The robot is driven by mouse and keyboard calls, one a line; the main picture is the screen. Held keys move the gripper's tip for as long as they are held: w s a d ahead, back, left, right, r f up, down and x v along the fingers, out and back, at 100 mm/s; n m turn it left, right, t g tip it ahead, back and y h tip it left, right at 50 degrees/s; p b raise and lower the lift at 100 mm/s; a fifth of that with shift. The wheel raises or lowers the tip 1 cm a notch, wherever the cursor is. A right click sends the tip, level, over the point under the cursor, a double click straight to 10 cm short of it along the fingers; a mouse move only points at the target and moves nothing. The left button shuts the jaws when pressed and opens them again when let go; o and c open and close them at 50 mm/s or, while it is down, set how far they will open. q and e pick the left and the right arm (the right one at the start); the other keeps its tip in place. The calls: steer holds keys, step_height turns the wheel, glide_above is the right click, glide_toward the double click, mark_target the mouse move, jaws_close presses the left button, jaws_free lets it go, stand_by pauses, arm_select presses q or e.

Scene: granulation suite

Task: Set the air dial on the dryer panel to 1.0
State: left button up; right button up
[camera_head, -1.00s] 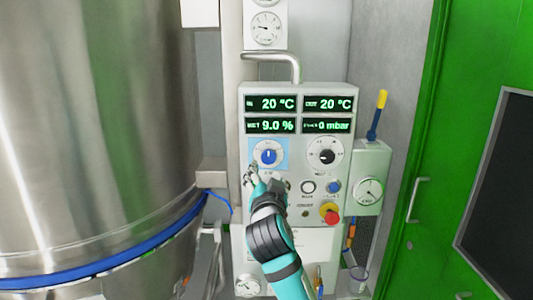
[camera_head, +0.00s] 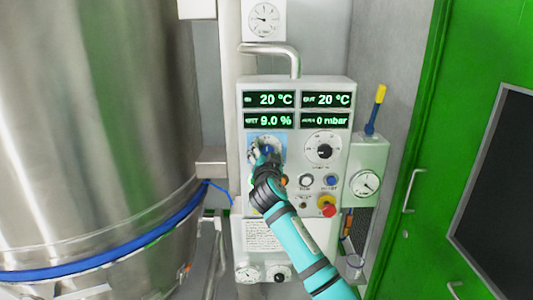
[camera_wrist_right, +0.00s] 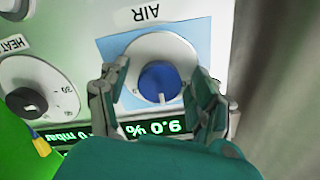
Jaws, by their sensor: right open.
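The dryer panel (camera_head: 338,95) is a light grey box with green displays. The air dial (camera_wrist_right: 160,84) is a blue knob on a white disc over a light blue square, labelled AIR in the right wrist view, where the picture is upside down. In the head view, the dial (camera_head: 267,147) is mostly hidden by my right gripper (camera_head: 264,153). In the right wrist view, my right gripper (camera_wrist_right: 158,92) is open, with one finger on each side of the blue knob. I cannot tell whether the fingers touch it. The dial's scale is too covered to read. My left gripper is not in view.
A black heat dial (camera_head: 324,151) sits right of the air dial. Below are a blue button (camera_head: 331,181) and a red emergency knob (camera_head: 327,210). A large steel vessel (camera_head: 95,120) stands at left, a green door (camera_head: 440,150) at right.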

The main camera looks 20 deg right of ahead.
steer(key=c, duration=1.2)
steer(key=shift+f+n, duration=0.1)
steer(key=shift+n, duration=0.3)
steer(key=shift+n+b, duration=0.45)
steer(key=shift+n, duration=0.45)
steer(key=n, duration=0.2)
steer(key=shift+n, duration=0.4)
steer(key=n, duration=0.3)
steer(key=shift+d+n+p, duration=0.1)
steer(key=shift+n+p, duration=0.25)
steer(key=shift+n, duration=1.35)
